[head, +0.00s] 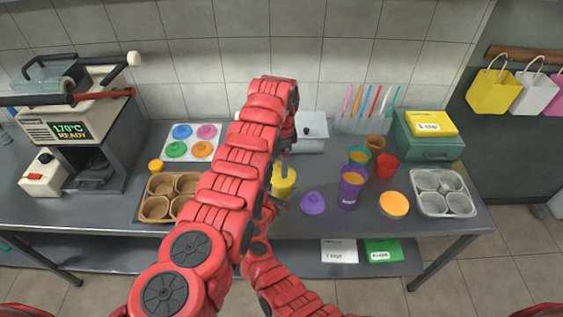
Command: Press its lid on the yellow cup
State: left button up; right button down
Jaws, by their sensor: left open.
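The yellow cup (285,184) stands on the grey counter near the middle, partly covered by my arm. I cannot tell whether a lid sits on its top. My left arm reaches up and over from the lower left, and my left gripper (284,162) points down just above the cup, open, with its fingers small and partly hidden. My right arm comes up from the bottom middle. Its gripper (275,204) is at the cup's lower front, largely hidden behind my left arm; I cannot tell whether it touches the cup.
A purple lid-like piece (313,204) and a purple cup (351,187) stand right of the yellow cup. An orange round piece (394,204), red cup (386,166) and metal tray (443,192) are farther right. Left are brown cups (155,208) and a lid tray (193,141).

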pick_arm(q)
notch_tip(320, 180, up, 11)
jog(key=shift+r, duration=0.2)
pick_arm(e)
grip_release()
pick_arm(q)
jog(key=shift+f+b, duration=0.9)
jog(key=shift+f, duration=0.05)
pick_arm(e)
jog(key=v, duration=1.7)
jog(key=shift+s, duration=0.2)
jog(key=shift+a, duration=0.1)
